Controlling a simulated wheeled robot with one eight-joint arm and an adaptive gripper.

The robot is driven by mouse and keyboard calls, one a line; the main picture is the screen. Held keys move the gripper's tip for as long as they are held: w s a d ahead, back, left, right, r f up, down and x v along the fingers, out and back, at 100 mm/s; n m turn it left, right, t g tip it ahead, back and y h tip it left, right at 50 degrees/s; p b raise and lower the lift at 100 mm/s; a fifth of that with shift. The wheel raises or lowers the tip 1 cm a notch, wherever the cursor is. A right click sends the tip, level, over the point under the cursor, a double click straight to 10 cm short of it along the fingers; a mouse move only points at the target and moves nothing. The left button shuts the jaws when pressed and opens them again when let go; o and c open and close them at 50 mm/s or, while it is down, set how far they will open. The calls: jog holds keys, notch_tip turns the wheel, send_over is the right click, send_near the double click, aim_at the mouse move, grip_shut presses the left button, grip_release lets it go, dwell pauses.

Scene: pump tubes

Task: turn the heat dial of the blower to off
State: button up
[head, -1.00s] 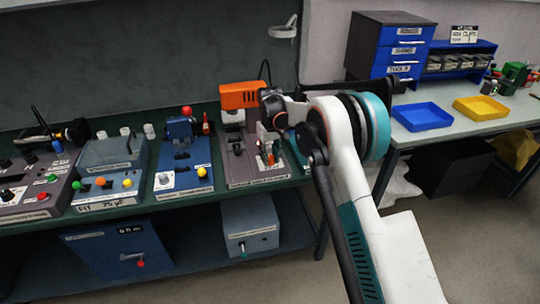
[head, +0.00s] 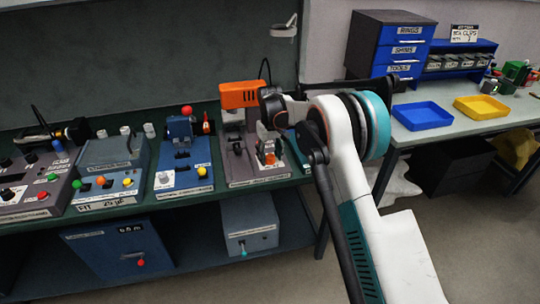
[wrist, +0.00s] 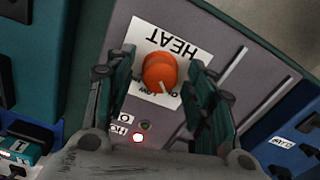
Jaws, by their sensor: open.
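The blower's orange heat dial (wrist: 160,70) sits on a white label marked HEAT (wrist: 172,42), which reads upside down in the wrist view. The dial has a white mark at its lower right, near small, partly hidden setting words. I cannot tell which setting it marks. My gripper (wrist: 163,75) is open, with one finger on each side of the dial. Whether either finger touches it is unclear. In the head view my gripper (head: 268,148) is over the front of the blower's grey base (head: 242,172), below its orange housing (head: 240,95).
A blue device (head: 185,175) stands left of the blower on the green bench. Blue (head: 422,116) and yellow (head: 482,107) trays lie on the right table.

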aim_at(270, 156)
notch_tip(270, 156, up, 12)
dwell(0.5)
jog(key=s+d+r+m+t, duration=0.3)
jog(key=s+d+r, duration=1.1)
jog(key=s+r, duration=0.45)
jog(key=s+d+f+m+t, duration=0.1)
jog(key=s+d+f, duration=0.1)
jog(key=s, duration=0.6)
jog(key=s+d+f+t, duration=0.1)
jog(key=s+d+f, duration=0.2)
jog(key=s, duration=0.6)
jog(key=s+d+f+m+t, duration=0.1)
jog(key=s+d, duration=0.3)
jog(key=s, duration=0.4)
jog(key=shift+s+f+m+t, duration=0.35)
jog(key=shift+f+t, duration=0.25)
jog(key=shift+f, duration=0.25)
